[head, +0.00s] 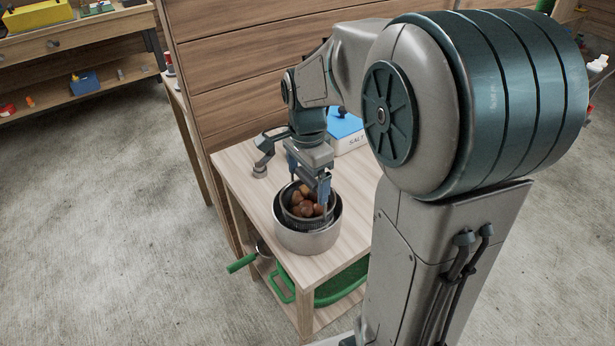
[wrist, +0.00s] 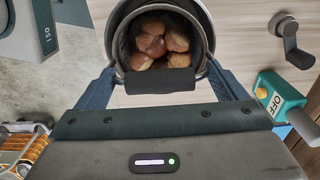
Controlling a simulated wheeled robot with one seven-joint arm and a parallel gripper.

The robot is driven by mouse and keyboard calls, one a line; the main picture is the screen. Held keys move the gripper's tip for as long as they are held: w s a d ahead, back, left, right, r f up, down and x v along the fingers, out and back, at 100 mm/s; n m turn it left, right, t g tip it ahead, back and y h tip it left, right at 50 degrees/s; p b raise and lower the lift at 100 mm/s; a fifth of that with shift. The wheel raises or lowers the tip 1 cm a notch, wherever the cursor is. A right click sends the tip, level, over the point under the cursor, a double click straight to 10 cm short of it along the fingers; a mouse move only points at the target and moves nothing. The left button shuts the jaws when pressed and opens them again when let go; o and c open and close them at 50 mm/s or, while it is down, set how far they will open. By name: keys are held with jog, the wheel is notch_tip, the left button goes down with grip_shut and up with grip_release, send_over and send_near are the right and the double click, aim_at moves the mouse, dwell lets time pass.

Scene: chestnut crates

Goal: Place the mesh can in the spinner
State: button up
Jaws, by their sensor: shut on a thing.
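The mesh can (head: 304,222) is dark, round and holds several brown chestnuts. In the head view it sits inside the rim of the spinner (head: 306,240), a round pale metal drum on the small wooden table. The can's bottom is hidden, so I cannot tell if it rests on the drum's floor. My gripper (head: 308,184) reaches down from above with its blue fingers on the can. In the wrist view the can (wrist: 162,85) is at the top middle, between the blue fingers, with a light metal rim around it.
A grey crank (head: 260,167) stands on the table left of the spinner. A blue-and-white salt box (head: 347,132) is behind. Wooden crate boards rise behind the table.

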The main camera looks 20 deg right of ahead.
jog(key=o, duration=1.7)
jog(key=shift+f, duration=0.15)
notch_tip(320, 180, up, 12)
jog(key=s+f+n+t, duration=0.1)
jog(key=s+f+n, duration=0.2)
jog(key=s+n, duration=0.1)
jog(key=s+f+n+t, duration=0.1)
jog(key=s+f+n, duration=0.1)
jog(key=s+n, duration=0.3)
jog(key=s+f+n, duration=0.3)
jog(key=s+n, duration=0.1)
jog(key=n, duration=0.1)
jog(key=shift+s+f+t+p, duration=0.3)
jog(key=shift+s+t+p, duration=0.05)
jog(key=shift+t+p, duration=0.05)
jog(key=shift+r, duration=0.1)
jog(key=shift+r+p, duration=0.35)
jog(key=shift+p, duration=0.05)
